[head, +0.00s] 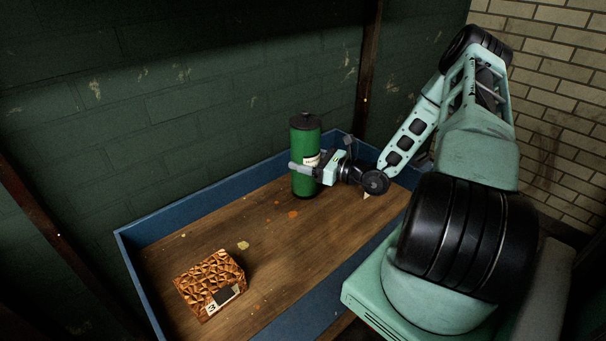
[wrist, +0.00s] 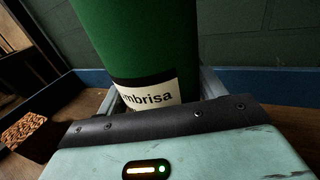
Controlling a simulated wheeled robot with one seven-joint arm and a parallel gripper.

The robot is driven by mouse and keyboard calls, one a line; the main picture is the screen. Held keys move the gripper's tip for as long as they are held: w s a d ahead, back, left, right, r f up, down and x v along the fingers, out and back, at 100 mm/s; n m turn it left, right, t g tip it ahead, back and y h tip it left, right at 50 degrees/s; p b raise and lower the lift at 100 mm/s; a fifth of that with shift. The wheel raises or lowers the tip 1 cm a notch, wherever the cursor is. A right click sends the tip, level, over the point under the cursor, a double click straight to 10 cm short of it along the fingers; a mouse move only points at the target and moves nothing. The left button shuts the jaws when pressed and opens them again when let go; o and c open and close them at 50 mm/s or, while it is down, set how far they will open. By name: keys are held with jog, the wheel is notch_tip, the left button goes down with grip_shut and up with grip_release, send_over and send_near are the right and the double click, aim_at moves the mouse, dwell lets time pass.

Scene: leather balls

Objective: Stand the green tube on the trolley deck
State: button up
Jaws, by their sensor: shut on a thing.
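The green tube (head: 304,150) has a black cap and a white label, and it is upright over the far part of the wooden deck (head: 255,225) with blue raised edges. My gripper (head: 304,167) is shut around the tube's body from the right. In the wrist view the green tube (wrist: 150,45) fills the space between the fingers, and its label reads "mbrisa". The tube's lower end is close to the deck in the head view; I cannot tell whether it touches.
A copper-coloured patterned box (head: 210,284) with a label sits at the near left of the deck; it also shows in the wrist view (wrist: 22,130). A blue rim (head: 190,210) borders the deck, with a dark green brick wall behind. The deck's middle is clear apart from small flat scraps.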

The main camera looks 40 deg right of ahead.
jog(key=shift+f, duration=1.85)
jog(key=shift+f, duration=0.1)
jog(key=o, duration=1.3)
jog(key=shift+r, duration=0.2)
jog(key=v, duration=1.2)
jog(key=shift+b, duration=0.4)
jog(key=shift+f, duration=0.1)
